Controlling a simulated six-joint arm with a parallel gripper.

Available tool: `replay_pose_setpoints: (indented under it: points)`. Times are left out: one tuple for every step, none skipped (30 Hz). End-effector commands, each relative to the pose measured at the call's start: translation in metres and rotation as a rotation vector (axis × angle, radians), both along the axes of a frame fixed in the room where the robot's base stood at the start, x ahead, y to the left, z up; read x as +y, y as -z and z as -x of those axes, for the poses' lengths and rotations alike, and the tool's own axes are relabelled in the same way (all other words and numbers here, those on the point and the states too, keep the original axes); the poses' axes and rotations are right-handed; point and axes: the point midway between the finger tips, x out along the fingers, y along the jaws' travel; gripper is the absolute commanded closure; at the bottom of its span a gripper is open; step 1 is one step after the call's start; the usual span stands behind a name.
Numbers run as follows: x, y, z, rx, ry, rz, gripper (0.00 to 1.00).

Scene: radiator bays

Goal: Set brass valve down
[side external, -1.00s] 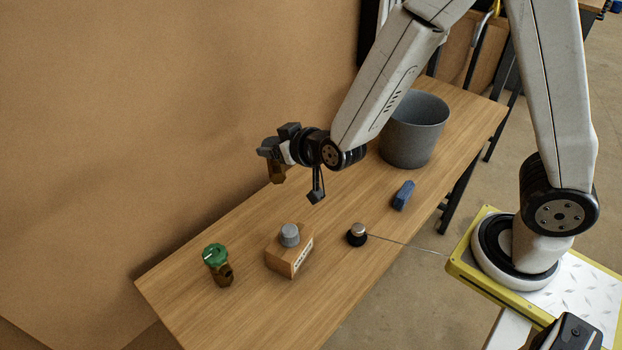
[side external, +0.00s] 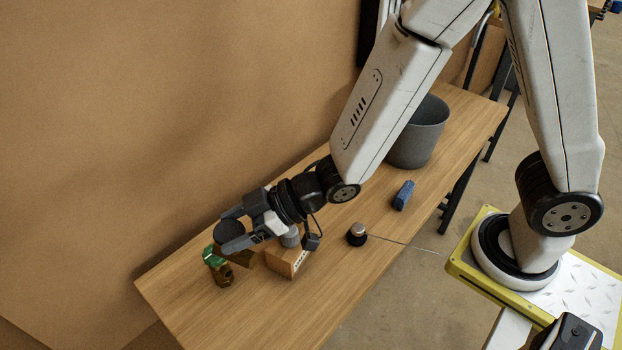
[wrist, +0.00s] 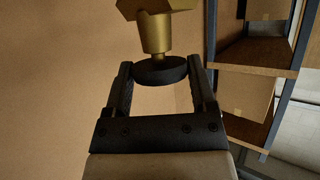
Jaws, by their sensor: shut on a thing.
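My gripper (wrist: 160,82) is shut on the black round cap (wrist: 160,70) of the brass valve (wrist: 155,38). In the wrist view the brass body extends away from the fingers. In the side view my gripper (side external: 236,233) is over the left part of the wooden table, and the black cap (side external: 229,232) shows between the fingers. The valve's brass body (side external: 242,258) is partly hidden under the fingers. It overlaps the green-capped valve (side external: 222,275) in the picture; I cannot tell whether they touch, or whether the held valve touches the table.
A wooden block (side external: 286,264) with a grey knob (side external: 291,238) stands just right of the held valve. A black-and-silver knob (side external: 357,235), a blue block (side external: 403,195) and a grey bucket (side external: 418,135) are farther right. The table's near left part (side external: 200,320) is clear.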

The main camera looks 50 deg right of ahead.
Motion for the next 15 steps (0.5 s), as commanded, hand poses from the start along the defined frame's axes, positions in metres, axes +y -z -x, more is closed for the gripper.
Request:
replay_pose_setpoints:
  points:
    - [0.008,0.001,0.009,-0.001,-0.054,-0.002,1.0]
    - [0.012,0.002,0.015,-0.001,-0.086,-0.002,1.0]
    - [0.017,0.003,0.022,0.0,-0.128,-0.002,1.0]
    - [0.02,0.004,0.028,-0.001,-0.159,-0.002,1.0]
    - [0.023,0.004,0.033,-0.001,-0.189,-0.002,1.0]
    - [0.027,0.006,0.04,-0.001,-0.225,-0.002,1.0]
    - [0.03,0.006,0.045,0.0,-0.253,-0.002,1.0]
    - [0.032,0.007,0.05,0.0,-0.278,-0.002,1.0]
    - [0.035,0.008,0.056,0.0,-0.31,-0.002,1.0]
    - [0.037,0.009,0.061,0.0,-0.336,-0.002,1.0]
    - [0.038,0.01,0.065,-0.001,-0.357,-0.002,1.0]
    - [0.04,0.01,0.071,-0.001,-0.387,-0.002,1.0]
    - [0.042,0.011,0.075,-0.001,-0.411,-0.002,1.0]
    - [0.043,0.012,0.08,-0.001,-0.433,-0.003,1.0]
    - [0.045,0.013,0.085,-0.001,-0.462,-0.003,1.0]
